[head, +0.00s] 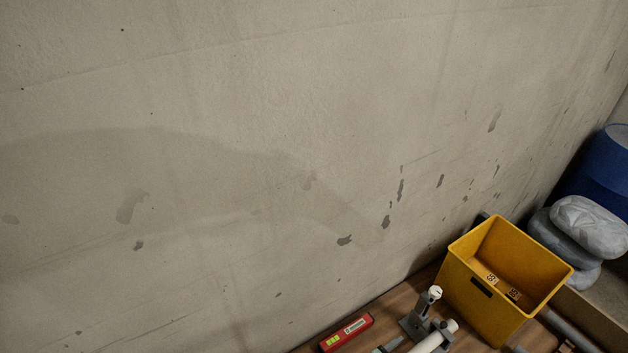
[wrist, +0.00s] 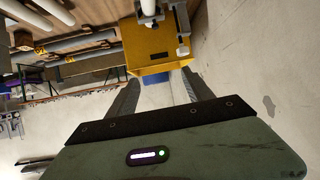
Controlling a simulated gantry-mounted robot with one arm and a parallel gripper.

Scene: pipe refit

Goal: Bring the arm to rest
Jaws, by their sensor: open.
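My gripper (wrist: 160,77) shows in the wrist view with its two dark fingers spread apart. It is open, and nothing shows between the fingers except the background. A yellow bin (wrist: 140,49) appears beyond the fingertips there, seemingly apart from them. The arm and gripper do not show in the head view.
In the head view the yellow bin (head: 478,292) stands at the lower right by the wall (head: 250,130). Left of it are a white pipe (head: 436,337) in a grey holder and a red level-like tool (head: 346,334). Grey sacks (head: 588,226) and a blue barrel (head: 597,178) sit at the right.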

